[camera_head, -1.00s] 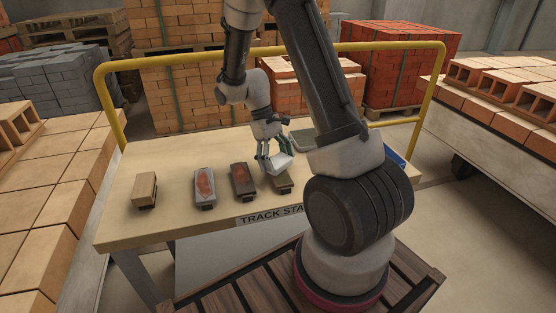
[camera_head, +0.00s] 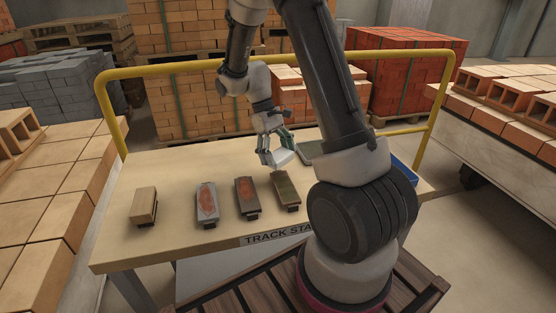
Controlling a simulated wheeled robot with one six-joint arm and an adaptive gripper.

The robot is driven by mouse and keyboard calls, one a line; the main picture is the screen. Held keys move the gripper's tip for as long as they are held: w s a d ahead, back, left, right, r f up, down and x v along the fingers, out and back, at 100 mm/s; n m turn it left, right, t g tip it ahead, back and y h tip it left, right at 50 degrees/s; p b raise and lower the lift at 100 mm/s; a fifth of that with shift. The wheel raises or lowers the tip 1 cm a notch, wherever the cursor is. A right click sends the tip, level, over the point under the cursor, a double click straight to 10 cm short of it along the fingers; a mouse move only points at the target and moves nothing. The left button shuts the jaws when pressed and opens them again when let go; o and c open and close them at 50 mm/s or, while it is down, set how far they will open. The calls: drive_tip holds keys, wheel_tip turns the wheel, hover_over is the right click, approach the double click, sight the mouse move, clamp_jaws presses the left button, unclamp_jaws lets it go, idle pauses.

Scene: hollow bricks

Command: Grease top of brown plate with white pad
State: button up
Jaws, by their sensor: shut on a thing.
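My gripper (camera_head: 272,156) is shut on the white pad (camera_head: 284,158) and holds it behind the row of plates on the table. The pad is apart from the plates in the picture; its height over the table is hard to tell. A dark brown plate (camera_head: 241,186) with a reddish-orange patch on top is third from the left. To its right is an olive-brown plate (camera_head: 286,189), with no orange patch visible. To its left is a grey plate (camera_head: 208,215) with a reddish-orange patch. A plain tan plate (camera_head: 144,202) is leftmost.
The table (camera_head: 165,245) has a yellow rail (camera_head: 270,61) along its back and sides. A grey-green tray (camera_head: 312,149) and a blue item (camera_head: 404,170) lie to the right, partly hidden by my arm. The back left tabletop is clear.

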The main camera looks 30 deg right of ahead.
sight(283, 156)
drive_tip(key=shift+r, duration=2.3)
